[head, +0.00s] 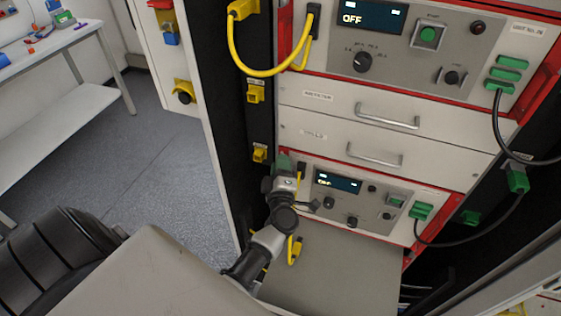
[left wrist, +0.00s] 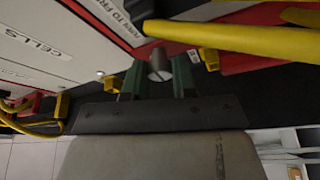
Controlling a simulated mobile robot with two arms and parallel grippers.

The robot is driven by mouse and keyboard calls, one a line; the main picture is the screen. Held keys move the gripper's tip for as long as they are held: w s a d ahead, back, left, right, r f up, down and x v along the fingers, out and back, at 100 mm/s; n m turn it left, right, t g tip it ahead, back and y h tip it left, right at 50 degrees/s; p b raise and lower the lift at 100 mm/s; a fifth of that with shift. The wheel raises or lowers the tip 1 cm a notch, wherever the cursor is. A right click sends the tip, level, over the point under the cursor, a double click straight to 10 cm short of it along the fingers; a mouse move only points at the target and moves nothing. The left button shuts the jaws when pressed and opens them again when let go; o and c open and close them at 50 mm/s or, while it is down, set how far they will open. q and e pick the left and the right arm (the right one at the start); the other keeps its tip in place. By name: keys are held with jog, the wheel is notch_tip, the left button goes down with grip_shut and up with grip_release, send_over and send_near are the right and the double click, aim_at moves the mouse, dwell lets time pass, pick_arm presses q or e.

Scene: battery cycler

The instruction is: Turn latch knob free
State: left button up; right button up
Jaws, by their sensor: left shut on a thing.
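The latch knob (left wrist: 159,66) is a small silver cylinder on the front of the rack, seen end-on in the left wrist view. My left gripper (left wrist: 158,80) has its two green fingers on either side of the knob and is shut on it. In the head view my left gripper (head: 283,167) is at the left edge of the lower cycler unit (head: 320,205), whose front is grey with a red frame. The arm hides the knob there. My right gripper is in neither view.
A yellow cable (head: 264,73) loops from the upper unit (head: 400,45), which reads OFF. Two drawers with handles (head: 387,115) lie between the units. Black cables with green plugs (head: 518,181) hang at the right. A grey shelf (head: 340,270) lies below. Floor is clear at left.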

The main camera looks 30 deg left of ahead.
pick_arm(q)
jog(key=shift+n+p, duration=0.3)
jog(key=shift+n, duration=0.3)
jog(key=shift+g, duration=0.3)
jog(key=o, duration=0.9)
jog(key=p+v, duration=0.1)
jog(key=v, duration=1)
